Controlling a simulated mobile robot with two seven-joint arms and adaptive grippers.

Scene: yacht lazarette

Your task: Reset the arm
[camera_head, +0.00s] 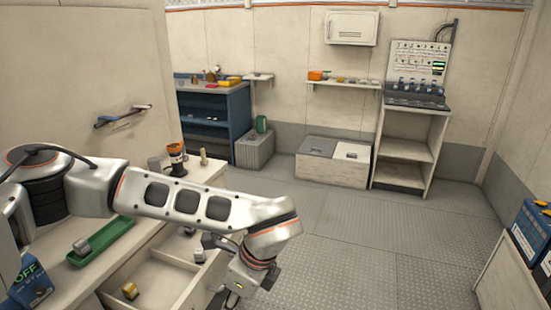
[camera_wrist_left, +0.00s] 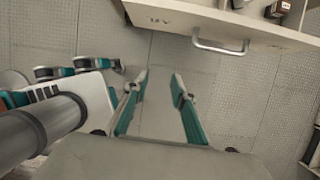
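My left arm reaches in from the left in the head view, over the counter and open drawer. Its left gripper is low near the bottom edge there and largely out of frame. In the left wrist view the left gripper (camera_wrist_left: 159,80) has its two teal fingers apart, with only floor between them. Grey and teal parts at the left of that view look like my right gripper (camera_wrist_left: 82,70); its finger opening cannot be made out. The right arm does not show in the head view.
An open drawer (camera_head: 164,280) holds small items; its labelled front with a handle (camera_wrist_left: 220,47) is beyond the left fingers. A green tray (camera_head: 100,242) lies on the counter. A blue battery box (camera_head: 532,234) stands at right. The middle floor (camera_head: 350,250) is clear.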

